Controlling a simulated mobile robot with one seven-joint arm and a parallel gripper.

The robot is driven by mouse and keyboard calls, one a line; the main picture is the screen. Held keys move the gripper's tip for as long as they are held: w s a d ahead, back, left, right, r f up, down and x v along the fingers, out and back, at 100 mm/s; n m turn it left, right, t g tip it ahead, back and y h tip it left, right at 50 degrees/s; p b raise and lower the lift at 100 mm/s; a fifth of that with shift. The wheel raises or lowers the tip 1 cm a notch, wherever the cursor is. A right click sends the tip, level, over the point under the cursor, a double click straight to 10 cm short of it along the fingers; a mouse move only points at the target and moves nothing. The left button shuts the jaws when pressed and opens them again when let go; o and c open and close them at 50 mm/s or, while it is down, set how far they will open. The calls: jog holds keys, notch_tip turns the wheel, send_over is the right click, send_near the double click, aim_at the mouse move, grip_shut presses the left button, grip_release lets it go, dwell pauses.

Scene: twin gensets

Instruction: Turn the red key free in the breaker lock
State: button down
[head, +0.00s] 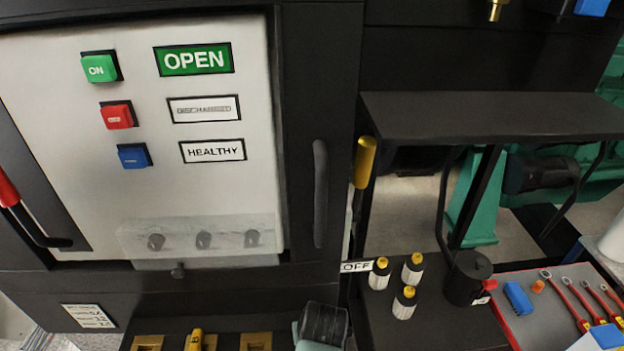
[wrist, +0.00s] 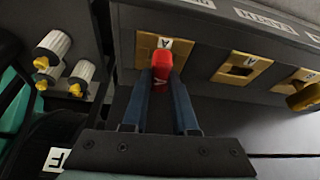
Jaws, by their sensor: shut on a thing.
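In the wrist view a red key (wrist: 163,67) stands at a brass lock plate (wrist: 147,50) labelled A. My gripper (wrist: 163,78) has its two dark blue fingers on either side of the key, shut on it. How far the key sits in the lock and its turn angle cannot be told. In the head view part of my wrist covers this spot, so the key and fingertips are hidden. The breaker panel (head: 85,185) shows a green OPEN sign (head: 194,60).
More brass plates (wrist: 240,68) lie beside it; one holds a yellow key (wrist: 306,96). Yellow-capped bottles (head: 403,302), a black mug (head: 467,278) and a tool tray (head: 540,270) stand to the right. A yellow handle (head: 364,162) and a red lever (head: 8,190) flank the panel.

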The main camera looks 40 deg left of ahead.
jog(key=n+g, duration=0.1)
jog(key=n, duration=0.3)
jog(key=shift+w+f+n+g+y+b, duration=0.1)
jog(key=shift+n+g+y+b, duration=0.3)
jog(key=n+b, duration=0.1)
jog(key=n, duration=0.1)
jog(key=n+g+b, duration=0.1)
jog(key=n, duration=0.1)
jog(key=shift+f+g, duration=0.1)
jog(key=shift+g, duration=0.2)
jog(key=n+g+b, duration=0.1)
jog(key=n, duration=0.1)
jog(key=n+g+h+b, duration=0.1)
jog(key=n+b, duration=0.1)
jog(key=n, duration=0.1)
jog(key=n+b, duration=0.2)
jog(key=n, duration=0.1)
jog(key=shift+g+h, duration=0.4)
jog(key=c, duration=0.6)
grip_release()
jog(key=shift+r, duration=0.25)
